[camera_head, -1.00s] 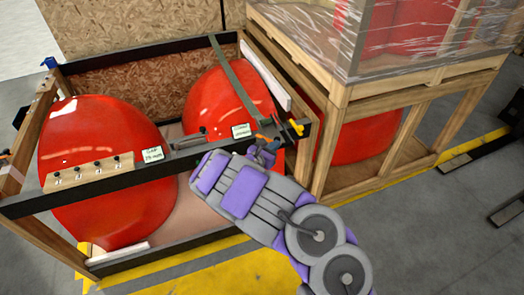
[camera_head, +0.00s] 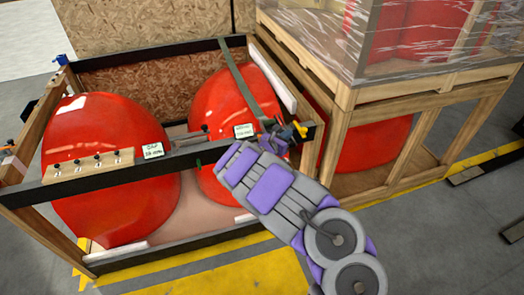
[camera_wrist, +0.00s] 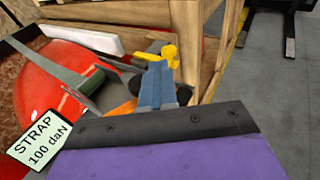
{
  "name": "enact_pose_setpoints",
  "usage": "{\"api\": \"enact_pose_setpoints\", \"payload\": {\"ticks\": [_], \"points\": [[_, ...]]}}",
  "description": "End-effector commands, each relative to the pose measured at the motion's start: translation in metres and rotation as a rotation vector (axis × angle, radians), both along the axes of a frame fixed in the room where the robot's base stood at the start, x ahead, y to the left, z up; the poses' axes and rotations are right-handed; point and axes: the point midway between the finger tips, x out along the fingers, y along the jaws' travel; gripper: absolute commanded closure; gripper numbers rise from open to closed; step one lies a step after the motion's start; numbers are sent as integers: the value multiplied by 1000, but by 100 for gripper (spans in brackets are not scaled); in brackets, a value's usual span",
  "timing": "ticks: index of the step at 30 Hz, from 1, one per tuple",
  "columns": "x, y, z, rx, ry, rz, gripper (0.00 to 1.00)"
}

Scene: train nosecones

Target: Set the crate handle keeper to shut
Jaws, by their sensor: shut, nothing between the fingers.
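My gripper (camera_head: 270,138) is shut and empty at the right end of the crate's near black rail (camera_head: 90,183). In the wrist view its purple and dark grey body fills the bottom. A narrow blue part (camera_wrist: 157,88) stands in front of it, with an orange piece (camera_wrist: 122,110) on its left and a yellow piece (camera_wrist: 170,55) just beyond. The yellow piece also shows at the rail end in the head view (camera_head: 300,130). I cannot tell for certain which of these is the handle keeper; contact is hidden.
Two red nosecones (camera_head: 110,140) sit in the open wooden crate. A grey strap (camera_head: 240,80) crosses the right one, near a STRAP label (camera_head: 244,130). A second label (camera_head: 152,151) and a knob board (camera_head: 88,168) are further left. A wrapped crate (camera_head: 430,75) stands close on the right.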

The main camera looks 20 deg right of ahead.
Motion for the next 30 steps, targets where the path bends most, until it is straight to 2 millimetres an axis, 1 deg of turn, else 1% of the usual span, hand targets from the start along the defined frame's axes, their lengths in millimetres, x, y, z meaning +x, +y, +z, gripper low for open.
{"api": "enact_pose_setpoints", "payload": {"ticks": [3,9,30], "points": [[9,-4,-2,3,0,6,100],[18,-8,-2,3,1,8,100],[26,-14,0,2,1,4,100]]}}
